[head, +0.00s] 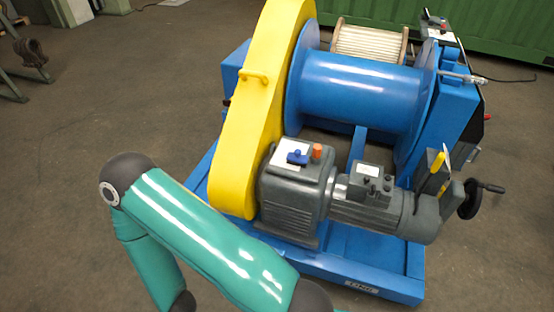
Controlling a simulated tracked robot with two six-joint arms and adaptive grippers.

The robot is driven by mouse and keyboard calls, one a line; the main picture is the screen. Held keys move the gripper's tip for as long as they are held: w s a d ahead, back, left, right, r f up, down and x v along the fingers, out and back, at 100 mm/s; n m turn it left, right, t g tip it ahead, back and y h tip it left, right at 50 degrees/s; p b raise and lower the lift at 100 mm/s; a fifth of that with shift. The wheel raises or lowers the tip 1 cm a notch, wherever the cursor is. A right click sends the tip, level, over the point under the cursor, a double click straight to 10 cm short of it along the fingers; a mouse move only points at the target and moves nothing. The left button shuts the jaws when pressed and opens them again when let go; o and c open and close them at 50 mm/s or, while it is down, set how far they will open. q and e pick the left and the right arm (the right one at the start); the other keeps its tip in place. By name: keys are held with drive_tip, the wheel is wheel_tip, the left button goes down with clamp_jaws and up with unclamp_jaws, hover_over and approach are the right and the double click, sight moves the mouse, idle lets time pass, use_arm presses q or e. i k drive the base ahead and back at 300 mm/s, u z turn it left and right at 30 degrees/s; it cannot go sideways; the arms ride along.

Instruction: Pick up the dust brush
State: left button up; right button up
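I cannot make out a dust brush for certain in the head view. A small upright yellow piece (437,161) stands at the right end of the grey motor, beside a thin pale piece; I cannot tell what it is. A small dark and white item (436,24) sits at the top right of the blue machine, too small to identify. A green arm of mine crosses the lower left, in front of the machine. Neither of my grippers shows.
The blue winch drum (355,100) fills the middle, with a tall yellow guard (262,100) at its left. A grey gearbox (294,200), a motor (372,206) and a black handwheel (478,197) are in front.

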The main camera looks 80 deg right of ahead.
sight(296, 158)
drive_tip(key=u, duration=0.1)
drive_tip(key=i, duration=0.6)
drive_tip(key=z, duration=1.75)
drive_tip(key=k, duration=0.7)
drive_tip(key=z, duration=0.6)
drive_tip(key=i, duration=1.65)
